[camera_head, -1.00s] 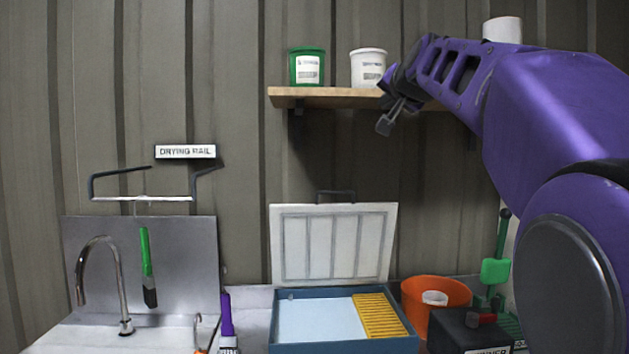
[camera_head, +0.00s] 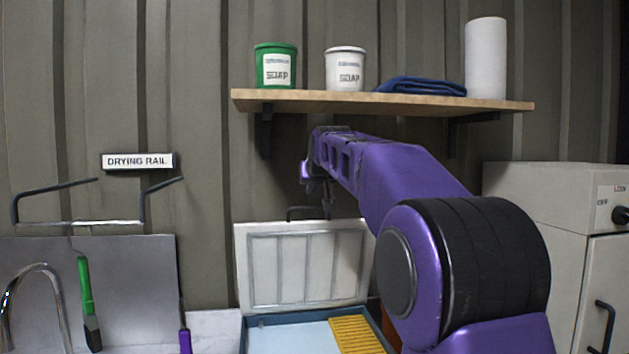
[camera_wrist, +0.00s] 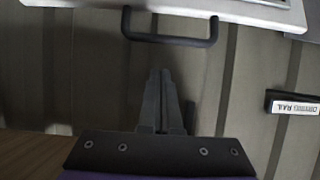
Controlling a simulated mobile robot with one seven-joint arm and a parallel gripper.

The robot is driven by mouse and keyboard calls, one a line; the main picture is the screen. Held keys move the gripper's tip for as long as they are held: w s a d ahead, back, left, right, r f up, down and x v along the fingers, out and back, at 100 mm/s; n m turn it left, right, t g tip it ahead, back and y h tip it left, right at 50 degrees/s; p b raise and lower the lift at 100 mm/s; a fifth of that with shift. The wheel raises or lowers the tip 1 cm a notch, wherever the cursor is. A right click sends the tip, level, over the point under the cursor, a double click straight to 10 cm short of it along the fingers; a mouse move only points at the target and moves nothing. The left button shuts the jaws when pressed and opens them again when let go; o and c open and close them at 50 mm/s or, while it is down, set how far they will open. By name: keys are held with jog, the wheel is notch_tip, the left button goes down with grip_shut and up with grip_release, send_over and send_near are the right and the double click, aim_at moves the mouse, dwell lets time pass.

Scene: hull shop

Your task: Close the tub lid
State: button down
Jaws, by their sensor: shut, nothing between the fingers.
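The blue tub (camera_head: 262,320) stands open on the counter, its lower part cut off by the picture's bottom edge. Its pale panelled lid (camera_head: 305,270) stands raised at the tub's back, near the wall. A dark bar handle (camera_head: 291,213) sticks up from the lid's top edge. It also shows in the wrist view (camera_wrist: 170,40), where the lid (camera_wrist: 215,8) is at the top. My gripper (camera_head: 328,212) is shut and empty near the handle's right end. In the wrist view the closed fingers (camera_wrist: 163,75) point toward the handle, with a gap between.
A wooden shelf (camera_head: 370,100) above my arm holds a green soap tub (camera_head: 275,66), a white soap tub (camera_head: 345,70), a folded blue cloth (camera_head: 420,87) and a white roll (camera_head: 486,60). A yellow ribbed grid (camera_head: 352,334) lies in the tub. A grey cabinet (camera_head: 545,210) stands at right.

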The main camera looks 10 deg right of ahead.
jog(key=shift+w+f, duration=0.25)
jog(key=shift+f, duration=0.3)
jog(key=shift+w+f, duration=0.2)
jog(key=shift+f, duration=0.35)
jog(key=shift+s+f, duration=0.45)
jog(key=shift+s, duration=0.3)
jog(key=shift+f+b, duration=0.1)
jog(key=shift+b, duration=0.3)
